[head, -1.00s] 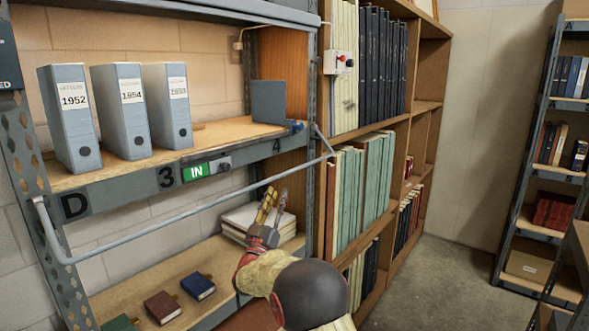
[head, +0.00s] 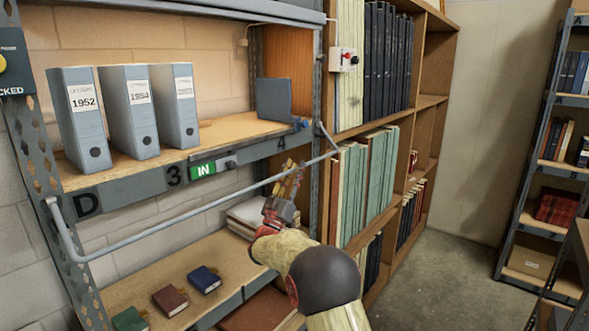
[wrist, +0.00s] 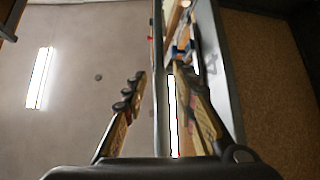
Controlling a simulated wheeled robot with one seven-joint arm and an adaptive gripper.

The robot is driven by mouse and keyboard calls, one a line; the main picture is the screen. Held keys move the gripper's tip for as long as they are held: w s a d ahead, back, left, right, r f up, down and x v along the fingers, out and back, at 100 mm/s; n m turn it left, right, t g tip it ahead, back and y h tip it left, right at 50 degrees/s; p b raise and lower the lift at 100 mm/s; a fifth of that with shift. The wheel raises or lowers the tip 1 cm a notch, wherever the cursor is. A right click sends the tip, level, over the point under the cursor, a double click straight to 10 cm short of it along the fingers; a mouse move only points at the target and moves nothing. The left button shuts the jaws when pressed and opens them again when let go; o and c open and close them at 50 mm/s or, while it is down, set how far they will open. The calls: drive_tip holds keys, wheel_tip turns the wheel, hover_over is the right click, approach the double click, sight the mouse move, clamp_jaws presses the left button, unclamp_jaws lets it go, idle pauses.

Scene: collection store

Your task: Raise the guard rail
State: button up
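The guard rail (head: 180,218) is a thin grey bar. It slants across the front of the shelf, a little below the edge of the shelf board (head: 130,188), with bent arms at the left and right ends. My gripper (head: 288,180) is near the rail's right part, fingers pointing up. In the wrist view the two fingers (wrist: 158,74) stand apart. A long grey bar (wrist: 158,40), which looks like the rail, runs between them, close to the right finger. I cannot tell whether it touches. Nothing is gripped.
Grey binders (head: 125,112) stand on the upper shelf behind the rail. A green IN label (head: 203,170) is on the shelf edge. Small books (head: 170,299) and a stack of papers (head: 245,214) lie below. A bookcase (head: 432,70) stands right; the floor (head: 435,270) beyond is clear.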

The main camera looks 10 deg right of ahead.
drive_tip(key=c, duration=0.3)
drive_tip(key=c, duration=0.4)
clamp_jaws()
idle(0.3)
